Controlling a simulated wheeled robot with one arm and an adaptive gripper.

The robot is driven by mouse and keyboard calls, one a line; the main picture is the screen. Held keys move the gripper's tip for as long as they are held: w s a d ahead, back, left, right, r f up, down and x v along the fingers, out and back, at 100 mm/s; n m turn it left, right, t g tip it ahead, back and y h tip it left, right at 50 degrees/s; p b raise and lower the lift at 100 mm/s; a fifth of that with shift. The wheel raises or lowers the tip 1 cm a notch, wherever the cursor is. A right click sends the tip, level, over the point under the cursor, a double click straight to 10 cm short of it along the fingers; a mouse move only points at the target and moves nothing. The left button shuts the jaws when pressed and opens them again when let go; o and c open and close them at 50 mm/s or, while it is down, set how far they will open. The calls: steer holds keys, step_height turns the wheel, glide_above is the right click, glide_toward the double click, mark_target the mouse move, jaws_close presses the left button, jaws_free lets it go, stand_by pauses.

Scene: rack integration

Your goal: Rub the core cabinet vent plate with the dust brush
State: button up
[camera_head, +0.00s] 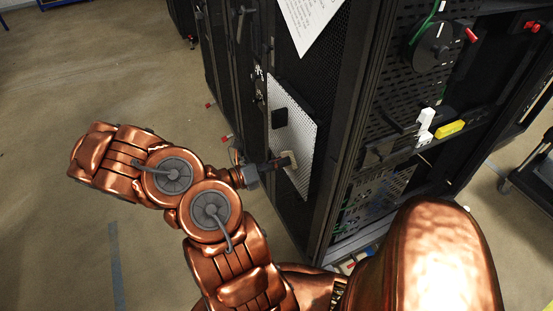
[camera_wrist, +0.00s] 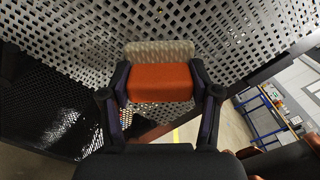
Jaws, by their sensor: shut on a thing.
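The core cabinet vent plate (camera_head: 304,128) is a light perforated panel on the side of the black cabinet. It also fills the upper part of the wrist view (camera_wrist: 235,35). My gripper (camera_head: 276,165) is at the plate's lower part in the head view. In the wrist view my gripper (camera_wrist: 160,88) is shut on the dust brush (camera_wrist: 160,82), which has an orange body and a pale bristle strip at its far edge. The bristles lie against or very close to the plate; I cannot tell whether they touch. A small dark patch (camera_head: 280,118) shows on the plate's left part.
The black rack cabinet (camera_head: 345,150) stands right of my arm, with a paper sheet (camera_head: 312,20) above the plate. A yellow item (camera_head: 450,128) and a white item (camera_head: 425,122) sit on the cabinet's open front. The floor (camera_head: 60,200) at left is clear.

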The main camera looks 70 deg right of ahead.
steer(key=shift+s+a, duration=1.6)
steer(key=shift+a, duration=0.3)
steer(key=shift+p+v, duration=0.6)
steer(key=shift+v, duration=0.25)
steer(key=shift+p+v, duration=1)
steer(key=shift+v, duration=1.1)
steer(key=shift+w+a, duration=0.1)
steer(key=shift+p+v, duration=0.8)
steer(key=shift+v, duration=0.6)
